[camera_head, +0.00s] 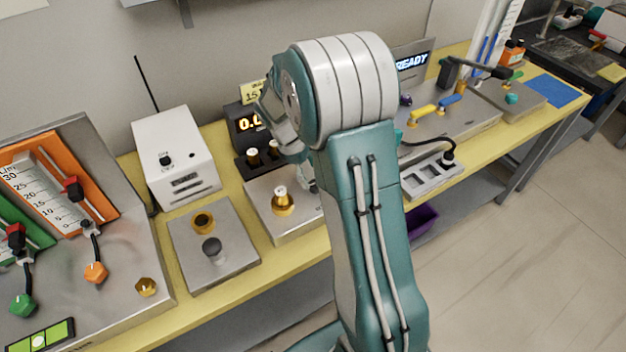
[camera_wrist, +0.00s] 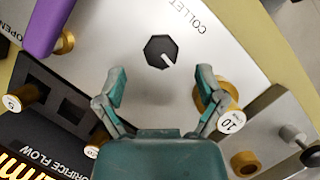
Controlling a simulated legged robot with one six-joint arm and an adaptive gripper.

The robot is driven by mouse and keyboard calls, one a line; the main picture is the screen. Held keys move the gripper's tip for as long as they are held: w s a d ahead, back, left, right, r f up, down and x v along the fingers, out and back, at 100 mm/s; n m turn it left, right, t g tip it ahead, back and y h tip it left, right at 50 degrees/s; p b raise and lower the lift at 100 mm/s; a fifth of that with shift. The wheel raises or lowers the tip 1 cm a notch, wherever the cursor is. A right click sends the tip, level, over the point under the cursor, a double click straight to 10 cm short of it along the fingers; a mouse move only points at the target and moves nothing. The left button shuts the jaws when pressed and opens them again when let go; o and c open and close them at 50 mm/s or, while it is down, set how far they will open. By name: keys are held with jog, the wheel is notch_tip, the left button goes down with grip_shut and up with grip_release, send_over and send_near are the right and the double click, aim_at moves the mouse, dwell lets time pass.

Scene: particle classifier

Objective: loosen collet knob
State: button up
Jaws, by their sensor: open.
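The collet knob (camera_wrist: 160,51) is a small black faceted knob with a white pointer line, on a light metal panel (camera_wrist: 200,50) beside the printed word COLLET. My gripper (camera_wrist: 160,82) is open in the wrist view. Its two teal fingers are spread to the left and right, just below the knob in the picture. Nothing is between the fingers, and the knob appears clear of both. In the head view my arm hides the collet knob and most of my gripper.
A brass fitting with a white-topped piece marked 10 (camera_wrist: 230,121) stands close by my right finger. A dark orifice holder (camera_wrist: 60,105) with brass-sided pieces lies left. A purple object (camera_wrist: 45,25) is at upper left. A white box (camera_head: 175,155) stands left of my arm.

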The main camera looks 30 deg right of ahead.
jog(key=v, duration=0.8)
jog(key=shift+w+a+r, duration=0.15)
jog(key=shift+w+r, duration=0.1)
jog(key=shift+r, duration=0.1)
jog(key=s+d+m+t+y, duration=0.3)
jog(key=s+d+m, duration=0.1)
jog(key=m, duration=0.4)
jog(key=f, duration=1.1)
jog(key=shift+a+f, duration=0.2)
jog(key=shift+f, duration=0.1)
jog(key=c, duration=1.2)
